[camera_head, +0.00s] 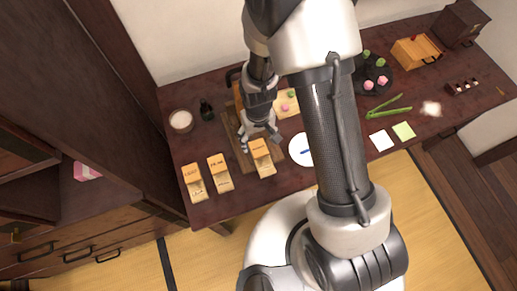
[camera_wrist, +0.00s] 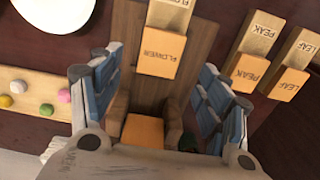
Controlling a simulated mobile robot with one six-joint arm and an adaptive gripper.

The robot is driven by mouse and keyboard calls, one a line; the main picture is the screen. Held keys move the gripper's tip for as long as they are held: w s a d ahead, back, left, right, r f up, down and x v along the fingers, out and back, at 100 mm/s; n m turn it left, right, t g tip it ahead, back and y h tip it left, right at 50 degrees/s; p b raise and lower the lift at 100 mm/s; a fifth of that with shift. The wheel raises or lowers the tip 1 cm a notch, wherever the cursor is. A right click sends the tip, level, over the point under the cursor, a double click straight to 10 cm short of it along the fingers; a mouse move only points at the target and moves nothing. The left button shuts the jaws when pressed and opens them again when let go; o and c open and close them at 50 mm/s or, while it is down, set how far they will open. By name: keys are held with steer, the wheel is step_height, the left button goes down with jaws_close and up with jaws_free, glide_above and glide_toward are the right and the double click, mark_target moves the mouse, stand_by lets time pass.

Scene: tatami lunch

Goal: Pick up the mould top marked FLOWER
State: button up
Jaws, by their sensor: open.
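The FLOWER mould top is an orange block (camera_wrist: 160,52) with its name on it, at the upper middle of the wrist view. It adjoins a paler wooden part (camera_wrist: 170,14), also marked FLOWER. In the head view the FLOWER top (camera_head: 260,148) is just in front of my gripper (camera_head: 260,136). My gripper (camera_wrist: 155,105) is open, fingers spread to both sides, and apart from the FLOWER top. A plain orange block (camera_wrist: 143,131) shows between the fingers in the wrist view; I cannot tell whether anything touches it. A brown board (camera_wrist: 190,45) lies below.
The PEAK top (camera_wrist: 250,72) and LEAF top (camera_wrist: 290,83) stand to the right of FLOWER in the wrist view. A white plate (camera_head: 301,149) is right of FLOWER in the head view. A sweets board (camera_wrist: 30,88) is beside my gripper.

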mark_target(258, 146)
step_height(258, 146, down, 5)
steer(key=shift+w+f+b, duration=0.15)
steer(key=shift+f+b, duration=0.05)
steer(key=shift+b, duration=0.95)
steer(key=shift+r, duration=0.1)
steer(key=shift+c, duration=0.5)
steer(key=c, duration=1)
